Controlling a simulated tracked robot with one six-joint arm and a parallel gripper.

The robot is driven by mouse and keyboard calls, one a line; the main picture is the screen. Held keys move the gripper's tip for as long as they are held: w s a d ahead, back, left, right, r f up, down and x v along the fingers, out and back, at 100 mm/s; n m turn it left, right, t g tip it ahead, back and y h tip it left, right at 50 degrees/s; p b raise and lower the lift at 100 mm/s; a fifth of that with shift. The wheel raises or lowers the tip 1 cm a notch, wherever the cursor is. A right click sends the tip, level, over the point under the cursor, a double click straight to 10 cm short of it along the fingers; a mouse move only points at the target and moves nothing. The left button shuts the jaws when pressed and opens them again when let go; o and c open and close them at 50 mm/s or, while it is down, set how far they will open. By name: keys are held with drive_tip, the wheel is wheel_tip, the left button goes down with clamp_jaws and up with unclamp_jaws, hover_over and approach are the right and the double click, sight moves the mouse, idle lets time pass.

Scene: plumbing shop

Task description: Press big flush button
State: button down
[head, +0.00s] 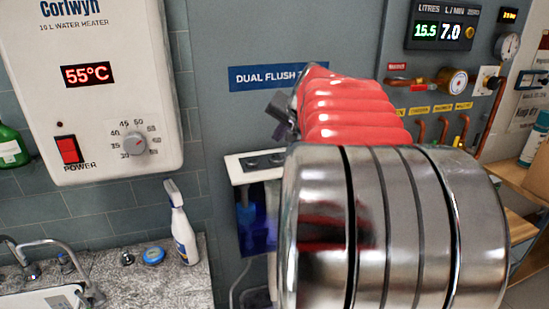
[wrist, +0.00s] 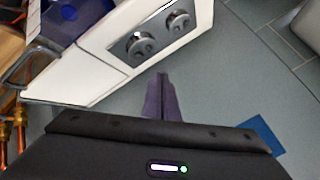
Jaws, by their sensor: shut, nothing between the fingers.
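The white flush cistern (head: 236,170) stands against the wall below the blue "DUAL FLUSH" sign (head: 262,78), partly hidden by my arm. In the wrist view the cistern's white top (wrist: 95,38) carries a grey plate with two round metal buttons, one (wrist: 140,48) nearer my fingers and one (wrist: 178,20) farther off.
A white water heater (head: 95,110) hangs at left above a granite counter (head: 150,285) with a spray bottle (head: 182,228) and a sink tap (head: 55,258). A gauge panel (head: 440,75) with copper pipes is at right. Bare wall lies around the sign.

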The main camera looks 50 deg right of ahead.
wheel_tip(320, 180, up, 2)
drive_tip(key=shift+r, duration=0.1)
drive_tip(key=shift+a, duration=0.1)
idle(0.9)
drive_tip(key=s+a+f+n+g+y, duration=0.1)
drive_tip(key=a+f+n, duration=0.15)
drive_tip(key=a, duration=0.95)
drive_tip(key=s+a+f+n+y, duration=0.15)
drive_tip(key=a+n, duration=0.25)
drive_tip(key=a, duration=0.8)
drive_tip(key=s+a+f+n+g+y, duration=0.1)
drive_tip(key=s+a+f+n, duration=0.6)
drive_tip(key=s+a+f, duration=0.5)
drive_tip(key=s+a, duration=0.2)
drive_tip(key=a, duration=0.2)
drive_tip(key=shift+s+a+g, duration=0.25)
drive_tip(key=shift+s+g, duration=0.05)
drive_tip(key=shift+g, duration=0.1)
drive_tip(key=shift+f, duration=0.1)
